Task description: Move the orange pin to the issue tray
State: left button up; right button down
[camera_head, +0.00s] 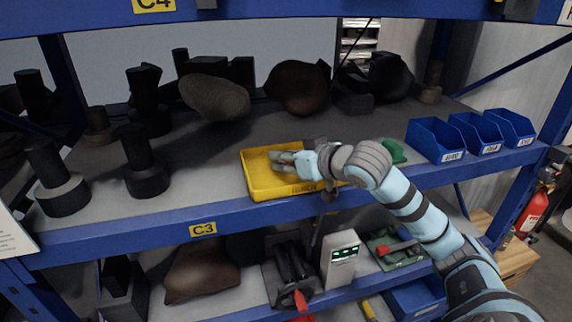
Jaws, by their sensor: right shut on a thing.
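A yellow tray (258,180) sits at the front edge of the middle shelf, with a small label on its front that I cannot read. It is the only tray of this kind in view and may be the issue tray. My right gripper (283,160) reaches over the tray from the right, with its fingers above or inside the tray. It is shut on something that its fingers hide. I cannot make out the orange pin anywhere. My left gripper is not in view.
Several blue bins (437,141) stand to the right on the shelf (215,190). A green object (394,151) lies behind my right arm. Dark cylindrical parts (146,178) stand at the left, and large dark parts (297,88) stand behind the tray.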

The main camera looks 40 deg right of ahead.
jog(key=shift+a, duration=0.1)
jog(key=c, duration=1.7)
grip_release()
jog(key=shift+f, duration=0.15)
jog(key=o, duration=0.4)
jog(key=shift+c, duration=0.2)
